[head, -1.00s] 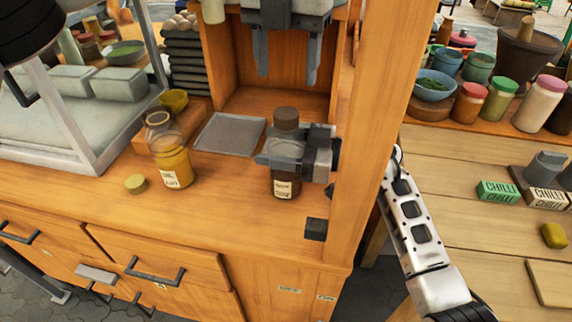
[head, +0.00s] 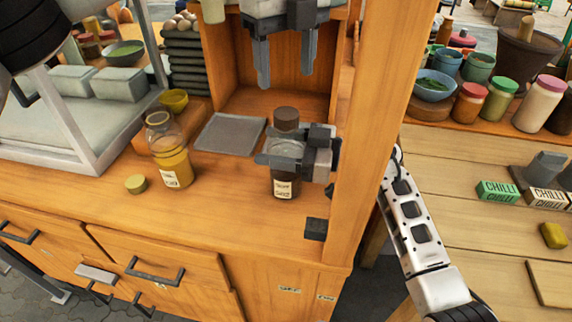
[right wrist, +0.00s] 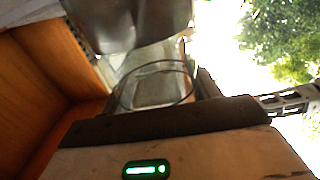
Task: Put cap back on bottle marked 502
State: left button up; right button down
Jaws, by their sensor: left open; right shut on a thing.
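A dark bottle (head: 284,186) with a pale label stands upright on the wooden counter. My right gripper (head: 284,153) comes in from the right and is shut around the bottle's upper body. My left gripper (head: 286,68) is open and empty above the brown cap, fingers pointing down. To the left stands a glass jar (head: 173,164) with yellow contents and an open top. A small yellow-olive cap (head: 136,184) lies on the counter beside it. The label markings are too small to read.
A grey tray (head: 231,134) lies flat behind, between jar and bottle. A wooden post (head: 372,130) rises close to the bottle's right. A glass rim (right wrist: 155,85) shows in the right wrist view.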

aim_at(286, 113)
pick_arm(q)
notch_tip(286, 113, down, 8)
jog(key=shift+r, duration=0.1)
dwell(0.4)
